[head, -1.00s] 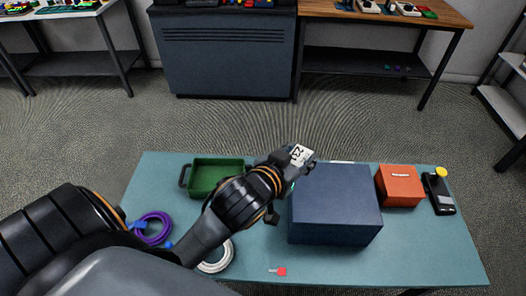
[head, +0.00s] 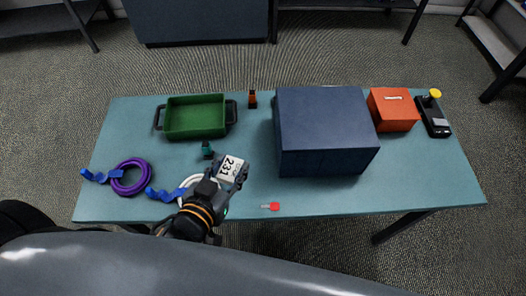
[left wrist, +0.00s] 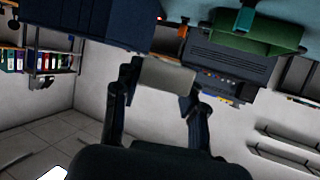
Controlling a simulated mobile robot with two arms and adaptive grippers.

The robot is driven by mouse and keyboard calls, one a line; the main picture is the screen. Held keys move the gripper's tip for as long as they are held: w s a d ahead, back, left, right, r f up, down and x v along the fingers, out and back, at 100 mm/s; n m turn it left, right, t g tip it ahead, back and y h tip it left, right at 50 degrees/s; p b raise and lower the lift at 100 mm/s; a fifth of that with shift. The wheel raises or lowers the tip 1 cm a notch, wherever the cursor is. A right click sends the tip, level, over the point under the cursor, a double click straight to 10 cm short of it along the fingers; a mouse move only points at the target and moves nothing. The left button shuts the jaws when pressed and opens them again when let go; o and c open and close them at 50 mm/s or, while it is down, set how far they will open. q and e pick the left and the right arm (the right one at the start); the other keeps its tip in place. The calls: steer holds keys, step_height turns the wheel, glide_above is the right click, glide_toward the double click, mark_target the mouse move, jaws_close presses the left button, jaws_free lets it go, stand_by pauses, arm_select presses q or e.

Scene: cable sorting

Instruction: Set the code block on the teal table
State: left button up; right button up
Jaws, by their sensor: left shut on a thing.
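The code block (head: 230,170) is a white block with "231" on its face. My left gripper (head: 231,177) is shut on it in the head view, over the front middle of the teal table (head: 330,195). In the left wrist view the block (left wrist: 166,75) is a pale piece between the two dark fingers (left wrist: 160,82). I cannot tell from the head view whether it touches the table. My right gripper is not in view.
A navy box (head: 325,130) stands right of the block, with a red box (head: 393,112) and a black device (head: 434,118) beyond. A green tray (head: 195,118) is behind.

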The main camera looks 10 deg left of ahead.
arm_select(q)
steer(key=w+f, duration=0.2)
steer(key=w, duration=0.1)
steer(key=w+d+f, duration=0.1)
steer(key=w+f, duration=0.2)
steer(key=w, duration=0.1)
steer(key=w+f+p, duration=0.1)
steer(key=w+f, duration=0.1)
steer(key=w, duration=0.1)
steer(key=shift+w+d+f, duration=0.25)
steer(key=shift+w+f, duration=0.55)
steer(key=shift+f, duration=0.05)
steer(key=shift+w+d+f, duration=0.1)
steer(key=shift+w+f, duration=0.05)
steer(key=shift+f, duration=1.6)
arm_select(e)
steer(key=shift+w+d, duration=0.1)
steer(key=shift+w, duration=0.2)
